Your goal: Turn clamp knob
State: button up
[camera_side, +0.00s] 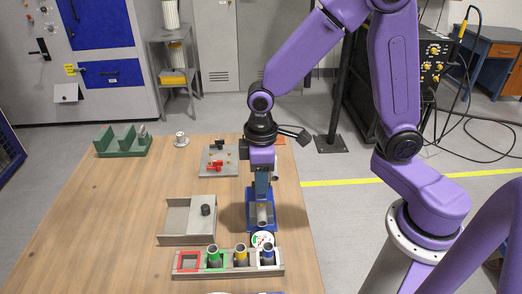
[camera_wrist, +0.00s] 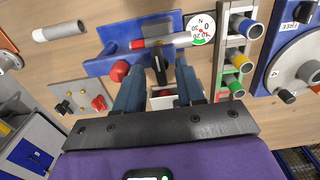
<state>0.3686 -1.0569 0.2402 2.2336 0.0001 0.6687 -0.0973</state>
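The blue clamp fixture (camera_wrist: 102,65) lies beyond my fingers in the wrist view. It carries a grey cylinder with a red end (camera_wrist: 138,44) and a red knob (camera_wrist: 119,71). A black handle (camera_wrist: 158,64), perhaps the clamp knob, stands on its near side. My gripper (camera_wrist: 160,66) is open, with one blue finger on each side of the black handle; I cannot tell whether either touches it. In the side view, my gripper (camera_side: 262,192) points down over the blue fixture (camera_side: 250,222) and hides part of it. A round dial (camera_wrist: 200,28) sits at the cylinder's far end.
A grey rack (camera_side: 180,274) with coloured sockets and tubes stands close in front of the fixture. A grey tray (camera_side: 176,222) with a black knob (camera_side: 206,210) is left. A plate with red and black knobs (camera_side: 210,153) and a green rack (camera_side: 118,152) are farther back. The table's left is clear.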

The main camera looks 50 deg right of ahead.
notch_tip(320, 180, up, 17)
dwell(0.4)
jog(key=s+d+f+n, duration=0.1)
jog(key=s+d+f, duration=0.3)
jog(key=s, duration=0.5)
jog(key=s+d+f+n, duration=0.2)
jog(key=s+f, duration=0.4)
jog(key=s, duration=0.3)
jog(key=shift+d+f+n, duration=0.15)
jog(key=shift+d+n, duration=0.15)
jog(key=shift+d, duration=0.6)
jog(key=shift+w, duration=0.1)
jog(key=w+a+r+m, duration=0.2)
jog(key=w+a+r, duration=0.25)
jog(key=w, duration=0.45)
jog(key=w+a+r+m, duration=0.25)
jog(key=w+r, duration=0.35)
jog(key=w, duration=0.3)
jog(key=shift+n, duration=0.45)
jog(key=f, duration=1.7)
jog(key=shift+s+a+f, duration=0.1)
jog(key=shift+a+f, duration=0.3)
grip_shut()
